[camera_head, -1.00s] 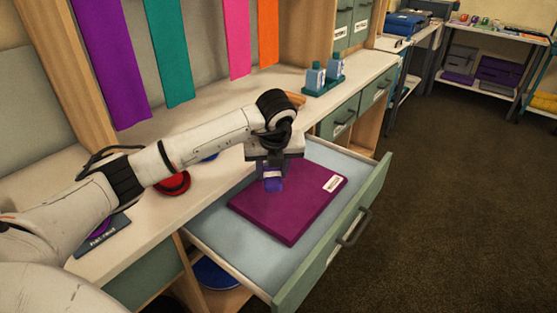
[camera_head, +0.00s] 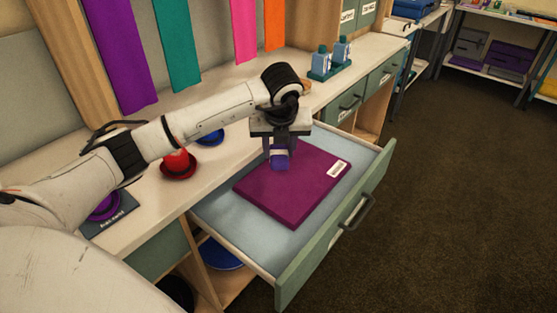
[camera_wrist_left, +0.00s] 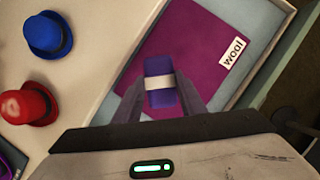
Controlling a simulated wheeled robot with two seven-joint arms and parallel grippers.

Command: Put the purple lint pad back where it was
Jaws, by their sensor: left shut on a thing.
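The purple lint pad (camera_head: 279,157), with a pale band around it, is held in my left gripper (camera_head: 280,160). In the left wrist view the pad (camera_wrist_left: 160,68) sits between the two fingers of the gripper (camera_wrist_left: 160,100). It is over a flat magenta piece with a white label (camera_head: 300,196) in the open drawer (camera_head: 268,256). In the left wrist view the label on that magenta piece (camera_wrist_left: 200,35) reads "WOOL". I cannot tell whether the pad touches it. My right gripper is not in view.
A red hat (camera_head: 179,165) and a blue hat (camera_head: 211,137) stand on the counter (camera_head: 150,205) left of the drawer. A purple item (camera_head: 104,207) lies on a dark labelled card (camera_head: 108,222). Blue bottles in a green holder (camera_head: 330,70) stand farther back. Coloured strips hang behind.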

